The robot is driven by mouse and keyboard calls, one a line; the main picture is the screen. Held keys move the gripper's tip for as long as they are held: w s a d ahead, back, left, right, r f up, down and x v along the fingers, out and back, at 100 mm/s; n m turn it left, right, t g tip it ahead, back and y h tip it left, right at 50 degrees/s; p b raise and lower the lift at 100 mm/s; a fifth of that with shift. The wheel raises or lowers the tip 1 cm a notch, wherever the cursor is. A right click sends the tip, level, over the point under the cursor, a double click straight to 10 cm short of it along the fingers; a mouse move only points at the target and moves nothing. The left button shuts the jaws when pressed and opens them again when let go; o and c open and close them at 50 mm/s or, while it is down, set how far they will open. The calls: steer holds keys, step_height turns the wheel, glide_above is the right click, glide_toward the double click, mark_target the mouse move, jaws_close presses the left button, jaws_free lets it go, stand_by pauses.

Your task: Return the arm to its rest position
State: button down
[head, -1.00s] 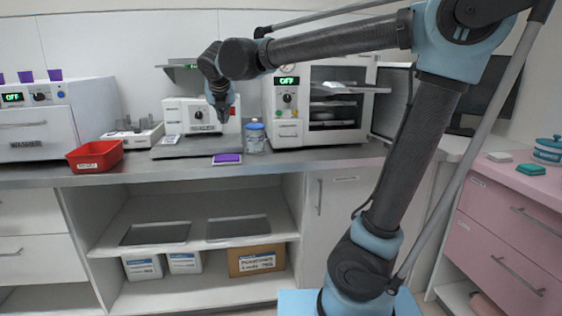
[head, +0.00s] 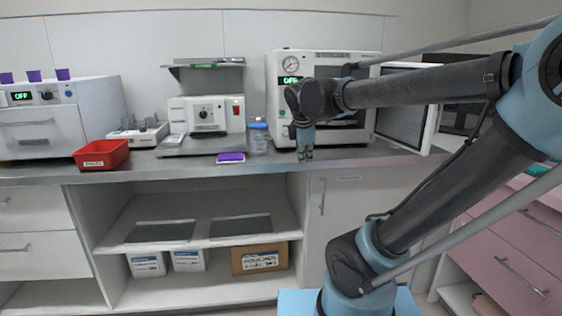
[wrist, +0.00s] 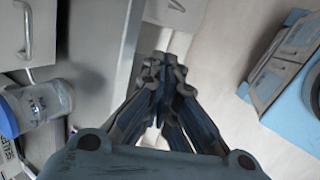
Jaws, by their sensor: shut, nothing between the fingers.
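My gripper (head: 304,152) hangs at the end of my arm in the head view, pointing down in front of the autoclave with the open door. It is shut and holds nothing. In the wrist view my gripper (wrist: 163,75) shows its fingers together, past the counter's front edge with the floor beyond. A clear jar with a blue lid (head: 258,138) stands on the counter to the left of my gripper, apart from it. The jar also shows at the left of the wrist view (wrist: 42,101).
The autoclave (head: 283,110) has its door (head: 404,105) swung open to the right. A sealing machine (head: 207,116), a purple pad (head: 231,157) and a red bin (head: 101,154) are on the steel counter (head: 190,171). Pink drawers (head: 510,255) stand at the right.

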steer(key=s+d+f+m+g, duration=0.1)
steer(key=s+d+f+m, duration=0.4)
steer(key=s+f+m, duration=0.3)
steer(key=s+d+f+m+g+y, duration=0.1)
steer(key=s+d+f+m+g, duration=0.1)
steer(key=s+d+f+m, duration=0.4)
steer(key=s+f+m, duration=0.3)
steer(key=m, duration=0.2)
steer(key=shift+s+f+m, duration=0.15)
steer(key=shift+s+m, duration=0.15)
steer(key=shift+w+f, duration=0.2)
steer(key=shift+w, duration=0.3)
